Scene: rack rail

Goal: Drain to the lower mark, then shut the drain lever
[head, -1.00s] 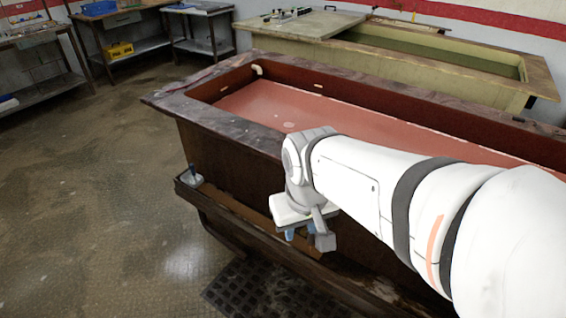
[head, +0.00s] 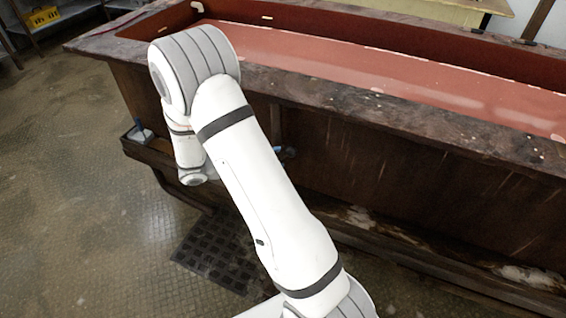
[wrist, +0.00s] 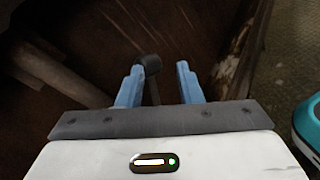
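The long brown tank (head: 330,97) holds reddish liquid (head: 350,65), its surface below the rim. A small pale mark (head: 267,17) shows on the far inner wall; I cannot tell which level it marks. In the wrist view, my gripper (wrist: 157,68) is open, with blue fingers apart. A dark lever-like piece with a thick round end (wrist: 152,64) shows between the fingers, nearer the left one; contact is unclear. In the head view my arm hides most of the gripper; only a blue tip shows against the tank's side. The lever is hidden there.
A blue-grey fitting (head: 140,133) stands on the ledge at the tank's left end. A dark floor grate (head: 215,250) lies below the tank's front. Open floor (head: 70,200) is at left. A yellow box (head: 42,17) sits at back left.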

